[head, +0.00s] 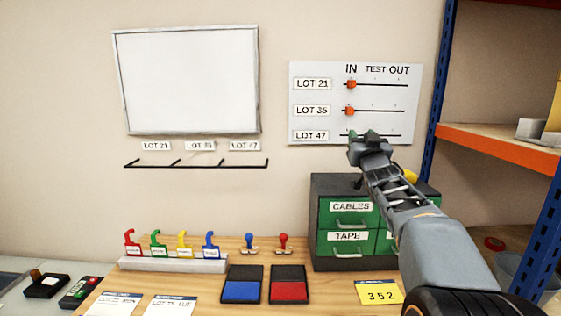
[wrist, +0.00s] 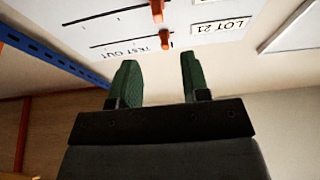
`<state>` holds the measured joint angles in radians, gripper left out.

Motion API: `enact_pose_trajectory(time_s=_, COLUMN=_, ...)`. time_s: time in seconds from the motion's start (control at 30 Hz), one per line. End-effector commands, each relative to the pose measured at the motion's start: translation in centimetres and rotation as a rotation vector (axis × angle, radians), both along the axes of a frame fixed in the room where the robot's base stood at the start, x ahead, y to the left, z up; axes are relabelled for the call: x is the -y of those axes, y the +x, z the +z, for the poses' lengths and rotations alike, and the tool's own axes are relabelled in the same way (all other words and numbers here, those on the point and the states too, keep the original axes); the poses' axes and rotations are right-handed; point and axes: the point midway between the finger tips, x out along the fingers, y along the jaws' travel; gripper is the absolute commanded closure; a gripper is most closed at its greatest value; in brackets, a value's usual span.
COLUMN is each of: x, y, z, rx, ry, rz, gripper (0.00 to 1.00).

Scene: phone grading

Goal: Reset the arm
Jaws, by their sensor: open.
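My arm reaches up from the lower right in the head view. My gripper (head: 365,136) is in front of the lower part of the lot board (head: 408,88), near the LOT 47 row. In the wrist view my gripper (wrist: 157,80) shows two green fingers apart with nothing between them. The LOT 21 slider (head: 351,84) and the LOT 35 slider (head: 351,111) are orange and sit at the IN end. Two orange sliders also show in the wrist view, beyond the fingertips. The LOT 47 slider is hidden behind my gripper in the head view.
A green drawer cabinet (head: 346,189) labelled CABLES and TAPE stands below the board. A shelf rack with a blue post (head: 437,85) is close on the right. Hooks, stamps and ink pads (head: 242,283) are on the table.

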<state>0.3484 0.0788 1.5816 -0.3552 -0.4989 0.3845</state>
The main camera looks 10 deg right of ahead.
Motion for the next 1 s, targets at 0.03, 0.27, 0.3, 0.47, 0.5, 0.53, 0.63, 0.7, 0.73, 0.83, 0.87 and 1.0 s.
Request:
enact_pose_trajectory(time_s=0.03, x=-0.4, y=-0.2, z=-0.4, rx=-0.026, ry=0.009, rz=-0.003, gripper=0.57)
enact_pose_trajectory(time_s=0.27, x=-4.4, y=-3.6, z=-8.2, rx=-0.410, ry=0.104, rz=-0.041, gripper=0.57)
enact_pose_trajectory(time_s=0.3, x=-5.5, y=-4.9, z=-10.3, rx=-0.510, ry=0.119, rz=-0.042, gripper=0.57)
enact_pose_trajectory(time_s=0.47, x=-9.6, y=-11.2, z=-18.5, rx=-0.882, ry=0.153, rz=-0.020, gripper=0.57)
enact_pose_trajectory(time_s=0.5, x=-10.5, y=-12.9, z=-20.3, rx=-0.967, ry=0.157, rz=-0.009, gripper=0.57)
enact_pose_trajectory(time_s=0.53, x=-11.2, y=-14.3, z=-21.5, rx=-1.027, ry=0.157, rz=0.001, gripper=0.57)
enact_pose_trajectory(time_s=0.63, x=-13.1, y=-18.5, z=-25.2, rx=-1.211, ry=0.156, rz=0.035, gripper=0.57)
enact_pose_trajectory(time_s=0.7, x=-14.1, y=-21.3, z=-27.2, rx=-1.319, ry=0.152, rz=0.058, gripper=0.57)
enact_pose_trajectory(time_s=0.73, x=-14.5, y=-22.4, z=-28.0, rx=-1.362, ry=0.150, rz=0.069, gripper=0.57)
enact_pose_trajectory(time_s=0.83, x=-15.5, y=-25.4, z=-29.9, rx=-1.478, ry=0.142, rz=0.099, gripper=0.57)
enact_pose_trajectory(time_s=0.87, x=-15.8, y=-26.2, z=-30.4, rx=-1.506, ry=0.139, rz=0.107, gripper=0.57)
enact_pose_trajectory(time_s=1.0, x=-16.5, y=-28.6, z=-31.8, rx=-1.595, ry=0.132, rz=0.132, gripper=0.57)
